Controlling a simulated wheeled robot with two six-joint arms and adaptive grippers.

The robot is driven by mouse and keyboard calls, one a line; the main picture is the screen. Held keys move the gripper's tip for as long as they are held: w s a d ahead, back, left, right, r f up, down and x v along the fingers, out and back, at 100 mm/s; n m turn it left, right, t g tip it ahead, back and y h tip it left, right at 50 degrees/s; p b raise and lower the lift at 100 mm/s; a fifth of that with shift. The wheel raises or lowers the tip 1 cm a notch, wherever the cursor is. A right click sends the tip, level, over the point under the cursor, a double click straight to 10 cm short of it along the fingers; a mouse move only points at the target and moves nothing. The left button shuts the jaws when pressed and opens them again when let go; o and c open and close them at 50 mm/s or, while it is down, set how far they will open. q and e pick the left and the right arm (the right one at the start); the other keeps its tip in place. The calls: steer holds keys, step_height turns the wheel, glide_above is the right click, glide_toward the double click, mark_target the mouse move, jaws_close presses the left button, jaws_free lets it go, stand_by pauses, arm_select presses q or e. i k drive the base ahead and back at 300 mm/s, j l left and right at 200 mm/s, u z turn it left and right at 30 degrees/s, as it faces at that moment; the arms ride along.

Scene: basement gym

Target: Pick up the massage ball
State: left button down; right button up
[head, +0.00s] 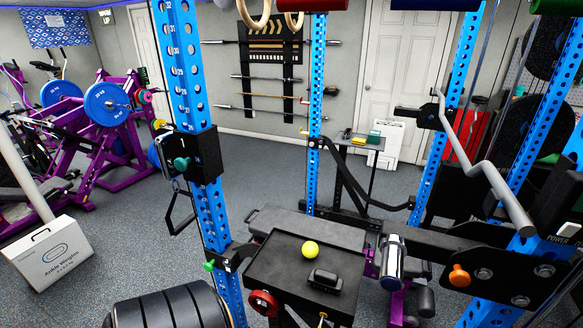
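A small yellow-green ball (310,249), the likely massage ball, rests on a black tray-like surface (275,270) among the blue rack uprights. It sits near the middle of the surface and is fully visible. A black blocky object (325,281) lies just in front of it and slightly to its right, apart from the ball. Neither of my grippers shows in the head view.
Blue uprights (190,110) stand left of and behind the surface. A chrome cylinder (392,262) stands close on its right, a red round knob (263,303) at its front left. A black ribbed object (170,308) is at lower left. Open floor (130,240) lies left.

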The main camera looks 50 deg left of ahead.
mark_target(310, 250)
steer(key=u, duration=1.5)
steer(key=i+j+z, duration=0.1)
steer(key=j, duration=0.75)
steer(key=j+z, duration=0.15)
steer(key=j, duration=0.75)
steer(key=i, duration=0.05)
